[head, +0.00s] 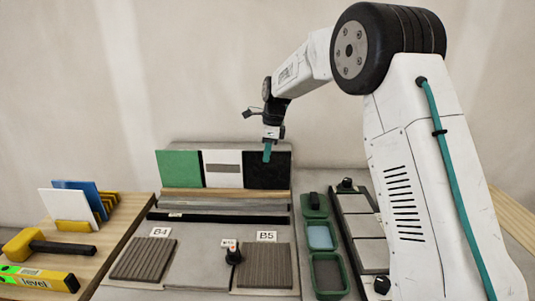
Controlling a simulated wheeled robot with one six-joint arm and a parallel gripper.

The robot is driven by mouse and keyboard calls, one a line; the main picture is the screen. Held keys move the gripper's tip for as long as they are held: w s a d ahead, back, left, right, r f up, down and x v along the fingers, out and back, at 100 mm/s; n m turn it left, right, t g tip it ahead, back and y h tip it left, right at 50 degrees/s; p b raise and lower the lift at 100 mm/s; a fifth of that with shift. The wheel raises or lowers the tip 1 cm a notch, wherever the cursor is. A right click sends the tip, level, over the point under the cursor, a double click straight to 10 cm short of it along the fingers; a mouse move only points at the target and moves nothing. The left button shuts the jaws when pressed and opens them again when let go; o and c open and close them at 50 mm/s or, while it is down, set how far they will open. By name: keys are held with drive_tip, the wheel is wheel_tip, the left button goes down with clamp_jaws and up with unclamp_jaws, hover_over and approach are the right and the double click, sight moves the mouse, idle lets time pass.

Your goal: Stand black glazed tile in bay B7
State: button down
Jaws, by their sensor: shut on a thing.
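The black glazed tile (276,172) stands upright at the back, at the right end of a row beside a white tile with a grey band (222,180) and a green tile (179,168). My gripper (267,154) comes down from above, with its teal finger over the upper left part of the black tile. The gripper is shut on this tile. I cannot tell whether the tile's lower edge touches the ledge. No B7 label is readable here.
Ribbed pads labelled B4 (143,262) and B5 (263,267) lie in front, with a small black knob (233,255) between. Green trays (327,272) stand right of them. At left, a wooden board (128,228) holds a mallet (50,245), a level (38,279) and racked tiles (85,203).

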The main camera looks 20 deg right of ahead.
drive_tip(key=shift+w+d, duration=0.1)
drive_tip(key=shift+w, duration=0.2)
idle(0.5)
drive_tip(key=shift+f, duration=0.15)
idle(1.0)
drive_tip(key=c, duration=1.5)
unclamp_jaws()
wheel_tip(320, 180, up, 6)
